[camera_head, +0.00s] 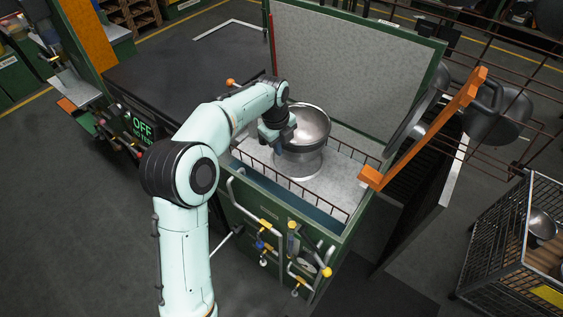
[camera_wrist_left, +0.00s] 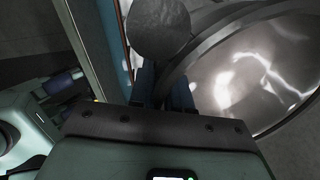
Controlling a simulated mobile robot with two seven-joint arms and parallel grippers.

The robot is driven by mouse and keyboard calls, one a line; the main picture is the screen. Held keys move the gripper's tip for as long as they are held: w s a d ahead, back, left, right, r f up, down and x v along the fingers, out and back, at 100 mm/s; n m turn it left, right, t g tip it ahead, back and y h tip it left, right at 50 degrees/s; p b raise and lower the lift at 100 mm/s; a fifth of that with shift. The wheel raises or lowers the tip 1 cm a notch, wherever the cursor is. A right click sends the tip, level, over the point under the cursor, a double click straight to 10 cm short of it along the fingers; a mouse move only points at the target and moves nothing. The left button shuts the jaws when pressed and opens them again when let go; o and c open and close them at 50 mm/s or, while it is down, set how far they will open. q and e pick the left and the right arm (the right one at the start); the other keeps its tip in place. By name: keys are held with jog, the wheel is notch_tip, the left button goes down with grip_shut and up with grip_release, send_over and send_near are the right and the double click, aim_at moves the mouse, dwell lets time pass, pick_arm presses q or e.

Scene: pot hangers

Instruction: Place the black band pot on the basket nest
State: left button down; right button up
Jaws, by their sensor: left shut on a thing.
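A shiny metal pot (camera_head: 313,124) with a dark band at its rim is over the wire basket, slightly tilted. My left gripper (camera_head: 277,136) is shut at the pot's left edge. In the left wrist view the blue fingers (camera_wrist_left: 163,90) are close together beside the rim of the pot (camera_wrist_left: 262,75), and a round grey disc (camera_wrist_left: 159,27) shows just beyond them. Directly below the pot is a silver round form (camera_head: 300,164) on the basket's pale floor; I cannot tell whether it is the nest or whether the pot touches it. My right gripper is out of view.
The basket's wire rail (camera_head: 258,177) runs along the front of the green machine, and an upright grey panel (camera_head: 355,58) stands behind. An orange-barred hanger (camera_head: 425,130) and dark pots (camera_head: 497,112) are at right. A wire cart (camera_head: 510,245) stands lower right.

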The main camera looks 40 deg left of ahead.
pick_arm(q)
jog(key=shift+w+f+b, duration=0.1)
jog(key=shift+f+b, duration=0.25)
jog(key=shift+f, duration=2.95)
jog(key=shift+f, duration=0.2)
jog(key=c, duration=1.1)
grip_release()
jog(key=shift+r, duration=0.1)
jog(key=r, duration=0.4)
jog(key=s+r+p, duration=0.1)
jog(key=r, duration=0.3)
jog(key=s+r, duration=0.1)
jog(key=r, duration=0.3)
jog(key=shift+f, duration=0.1)
